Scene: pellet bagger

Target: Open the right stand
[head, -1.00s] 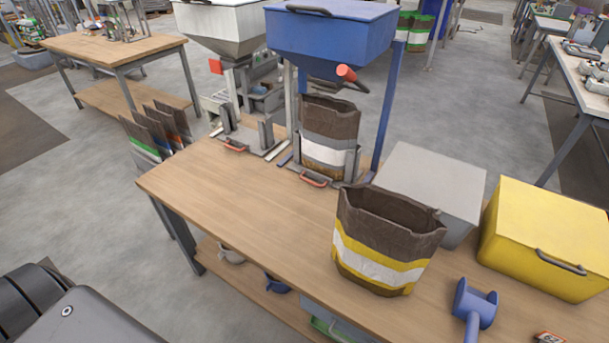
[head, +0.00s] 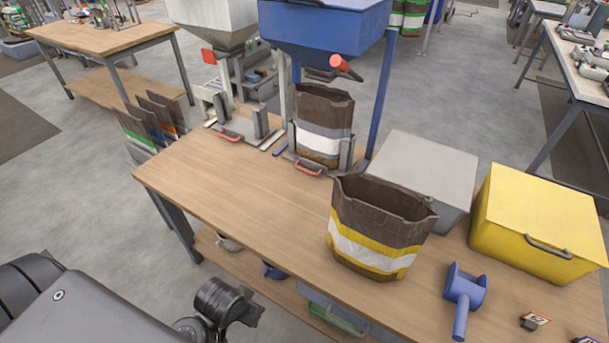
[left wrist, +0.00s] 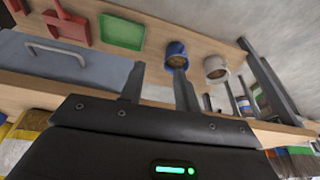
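The right stand (head: 346,154) is under the blue hopper (head: 325,32), with grey side plates and a red handle (head: 309,168) at its front. A brown bag (head: 322,108) with white and grey bands stands upright between its plates. The left stand (head: 257,123), under the white hopper (head: 215,22), holds no bag and has its own red handle (head: 230,136). My left gripper (left wrist: 159,78) has its two fingers apart with nothing between them, low by the bench's lower shelf and away from the stands. Its fingertips are not clear in the head view. My right gripper is not in view.
A yellow-banded open bag (head: 375,245) stands on the bench (head: 230,185). A grey box (head: 425,170), yellow bin (head: 540,225) and blue scoop-like tool (head: 463,298) lie to its right. The bench's left front is clear. Cups (left wrist: 177,54) and a green tray (left wrist: 122,32) are on the lower shelf.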

